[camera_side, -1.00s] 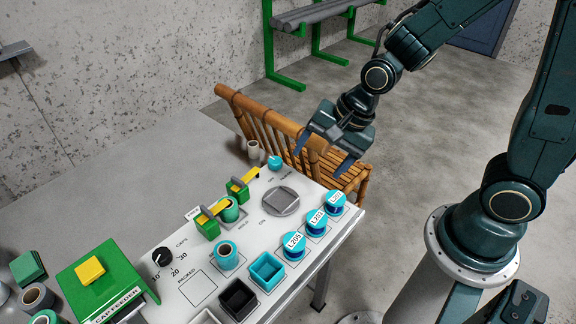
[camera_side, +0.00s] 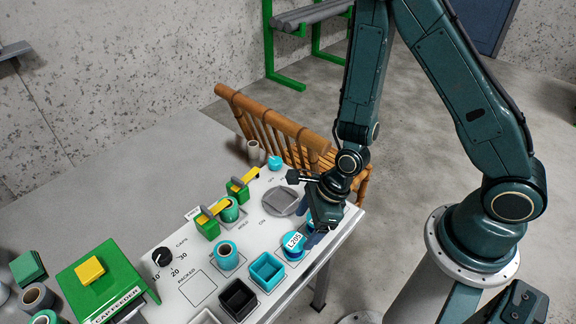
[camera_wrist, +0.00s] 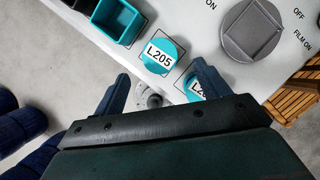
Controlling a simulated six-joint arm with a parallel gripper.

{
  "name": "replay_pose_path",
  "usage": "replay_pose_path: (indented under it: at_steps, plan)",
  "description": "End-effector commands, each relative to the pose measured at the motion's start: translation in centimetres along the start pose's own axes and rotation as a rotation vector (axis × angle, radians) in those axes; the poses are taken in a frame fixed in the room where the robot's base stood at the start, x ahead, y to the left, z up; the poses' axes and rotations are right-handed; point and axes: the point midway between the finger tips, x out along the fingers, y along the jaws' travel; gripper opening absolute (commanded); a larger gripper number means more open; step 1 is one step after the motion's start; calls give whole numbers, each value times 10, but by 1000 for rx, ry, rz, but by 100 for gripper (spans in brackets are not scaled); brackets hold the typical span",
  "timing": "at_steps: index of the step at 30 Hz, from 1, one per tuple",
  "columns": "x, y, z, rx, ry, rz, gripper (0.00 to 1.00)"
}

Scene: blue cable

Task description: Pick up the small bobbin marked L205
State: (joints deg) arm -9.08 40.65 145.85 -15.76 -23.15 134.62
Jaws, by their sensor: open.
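The small bobbin marked L205 (camera_side: 294,243) has a turquoise top with a white label and stands on the white panel near its front edge. In the wrist view the L205 bobbin (camera_wrist: 161,55) shows ahead of my fingers, roughly between their lines. My gripper (camera_side: 316,232) is open and empty, low over the row of bobbins, just right of L205 in the side view. In the wrist view my gripper (camera_wrist: 163,85) shows its two blue fingers spread apart. A second bobbin (camera_wrist: 198,86) is partly hidden by the right finger. The other bobbins of the row are hidden behind my gripper in the side view.
A turquoise square bin (camera_side: 267,271) and a black bin (camera_side: 238,298) stand left of L205. A grey round fixture (camera_side: 280,201) lies behind the row. Green clamps with yellow handles (camera_side: 212,213) stand further left. A wooden chair (camera_side: 275,125) is behind the panel.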

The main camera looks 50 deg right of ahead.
Motion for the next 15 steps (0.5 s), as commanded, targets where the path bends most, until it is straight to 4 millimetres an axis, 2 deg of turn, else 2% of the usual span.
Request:
replay_pose_path:
  at_steps: [8,15]
  plan:
    - [4,1,-1,11,1,1,75]
    - [15,1,-1,9,1,2,75]
